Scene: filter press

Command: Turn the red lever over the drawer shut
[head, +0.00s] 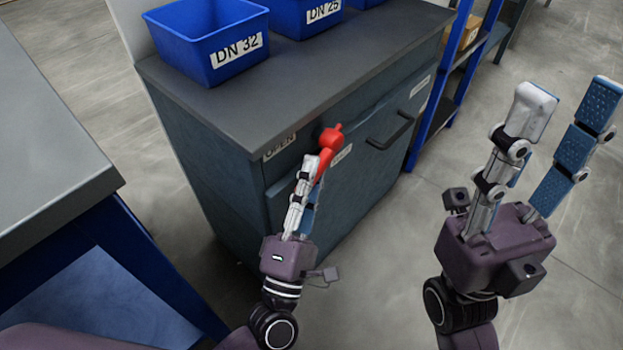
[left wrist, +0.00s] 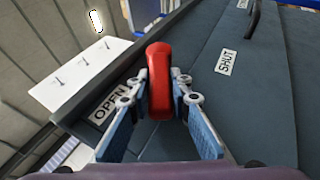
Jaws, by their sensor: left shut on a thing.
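The red lever (head: 326,155) is on the front of the dark cabinet, below the worktop edge. In the left wrist view the lever (left wrist: 159,82) stands between my left fingers, with the OPEN label (left wrist: 109,104) on its left and the SHUT label (left wrist: 226,62) on its right. My left gripper (head: 312,167) is shut on the lever; its fingertips touch both sides. The drawer front carries a black handle (head: 390,130), right of the lever. I cannot tell whether the drawer is fully closed. My right gripper (head: 572,92) is open and empty, to the right of the cabinet.
Blue bins, one marked DN 32 (head: 210,45), stand on the grey worktop (head: 300,65). A blue shelf rack (head: 450,85) stands right of the cabinet. Another bench (head: 45,130) is at the left. The floor in front on the right is clear.

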